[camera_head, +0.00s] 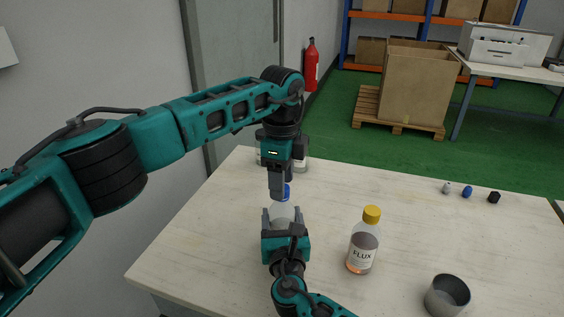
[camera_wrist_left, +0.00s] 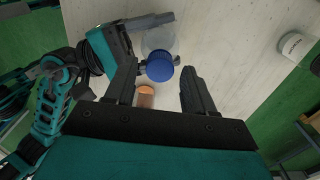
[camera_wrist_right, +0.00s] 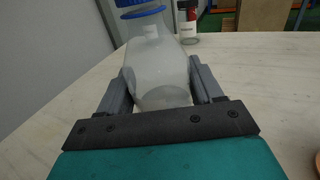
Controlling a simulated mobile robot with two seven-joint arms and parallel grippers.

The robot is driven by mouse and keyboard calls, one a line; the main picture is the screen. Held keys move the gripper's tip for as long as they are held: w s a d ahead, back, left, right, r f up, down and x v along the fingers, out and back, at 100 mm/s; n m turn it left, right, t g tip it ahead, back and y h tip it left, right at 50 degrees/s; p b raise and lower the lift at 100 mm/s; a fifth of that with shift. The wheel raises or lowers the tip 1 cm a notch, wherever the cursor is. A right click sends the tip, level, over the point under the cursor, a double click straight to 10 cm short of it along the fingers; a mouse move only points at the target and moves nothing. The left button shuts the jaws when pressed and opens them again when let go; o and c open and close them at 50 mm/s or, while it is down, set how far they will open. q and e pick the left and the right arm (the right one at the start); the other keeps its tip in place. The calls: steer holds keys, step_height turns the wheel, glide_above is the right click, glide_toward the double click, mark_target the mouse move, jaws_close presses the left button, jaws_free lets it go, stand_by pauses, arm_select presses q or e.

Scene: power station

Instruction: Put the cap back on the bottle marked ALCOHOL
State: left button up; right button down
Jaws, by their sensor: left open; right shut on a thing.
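A clear bottle (camera_head: 281,213) with pale contents stands upright on the table. My right gripper (camera_head: 282,222) is shut on its body, and the right wrist view shows the bottle (camera_wrist_right: 158,65) between the fingers. A blue cap (camera_wrist_left: 160,67) is at its top, seen from above as a closed disc. A blue ring (camera_wrist_right: 141,12) circles its neck. No ALCOHOL marking can be read. My left gripper (camera_head: 280,192) is open and points down at the blue cap. In the left wrist view the cap lies just beyond the gap between the left fingers (camera_wrist_left: 160,88).
A FLUX bottle (camera_head: 362,248) with a yellow cap stands right of my right gripper. A grey cup (camera_head: 447,297) is near the front right. Another bottle (camera_head: 301,165) stands behind. Small grey, blue (camera_head: 468,192) and black items lie at the far right. The table's middle right is clear.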

arm_select(q)
steer(key=shift+f, duration=0.55)
